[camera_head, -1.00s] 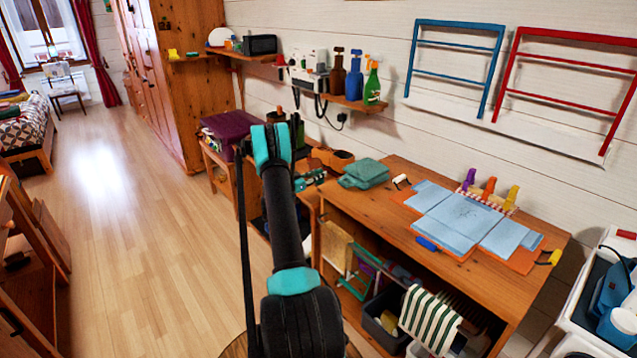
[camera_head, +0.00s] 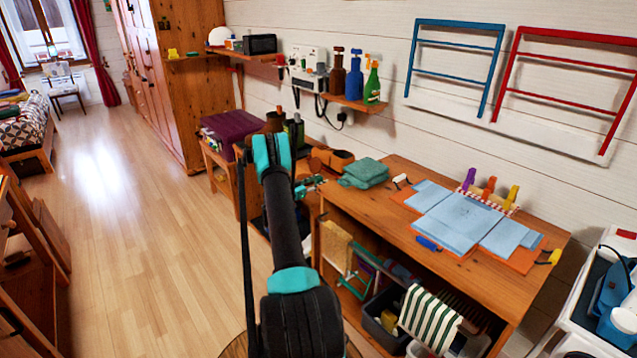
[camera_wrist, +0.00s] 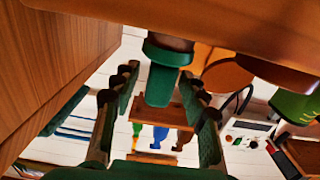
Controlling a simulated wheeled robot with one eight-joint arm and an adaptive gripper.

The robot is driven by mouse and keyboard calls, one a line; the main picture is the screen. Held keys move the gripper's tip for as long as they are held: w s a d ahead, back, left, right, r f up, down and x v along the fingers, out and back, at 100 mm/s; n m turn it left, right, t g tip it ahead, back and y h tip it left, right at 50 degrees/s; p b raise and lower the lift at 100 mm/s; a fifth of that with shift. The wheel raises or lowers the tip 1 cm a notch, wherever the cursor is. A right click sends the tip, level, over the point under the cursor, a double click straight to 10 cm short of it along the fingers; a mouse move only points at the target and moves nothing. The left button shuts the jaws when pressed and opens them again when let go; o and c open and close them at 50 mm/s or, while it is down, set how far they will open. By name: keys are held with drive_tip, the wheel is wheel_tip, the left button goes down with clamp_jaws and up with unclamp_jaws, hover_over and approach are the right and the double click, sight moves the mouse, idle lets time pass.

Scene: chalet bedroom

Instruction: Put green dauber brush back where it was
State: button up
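A dark green cylindrical piece with a brown base (camera_wrist: 165,75) shows between my gripper's fingers in the wrist view, which is upside down. I cannot tell for sure whether it is the green dauber brush. My gripper (camera_wrist: 160,85) has its two dark green fingers apart, one on each side of the piece. The left finger looks clear of it; whether the right one touches is unclear. In the head view my gripper (camera_head: 309,186) is small, partly behind my arm, left of the wooden worktable (camera_head: 400,225). No dauber brush is clearly recognisable there.
Brown pots (camera_head: 330,158) and dark bottles (camera_head: 294,132) stand close behind my arm. A wall shelf (camera_head: 352,103) carries brown, blue and green spray bottles. A folded teal cloth (camera_head: 366,172) lies on the worktable. The floor (camera_head: 130,230) at left is clear.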

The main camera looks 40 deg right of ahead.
drive_tip(key=shift+r, duration=0.1)
drive_tip(key=shift+a, duration=0.25)
drive_tip(key=a, duration=1.1)
drive_tip(key=s+a+r+n+t+y, duration=0.2)
drive_tip(key=s+a+r+n+y, duration=0.65)
drive_tip(key=s+a+r, duration=0.7)
drive_tip(key=s+a+f+n+y, duration=0.1)
drive_tip(key=s+a+n+y, duration=0.2)
drive_tip(key=s+a, duration=0.5)
drive_tip(key=s+a+f+n+y, duration=0.2)
drive_tip(key=s+a+y, duration=0.1)
drive_tip(key=s+a, duration=0.4)
drive_tip(key=s+a+f+n+t+y, duration=0.1)
drive_tip(key=s+a+f+n+y, duration=0.1)
drive_tip(key=s+a, duration=0.6)
drive_tip(key=shift+s+a+n+y, duration=0.35)
drive_tip(key=shift+s+n+y, duration=0.4)
drive_tip(key=shift+s+n, duration=0.15)
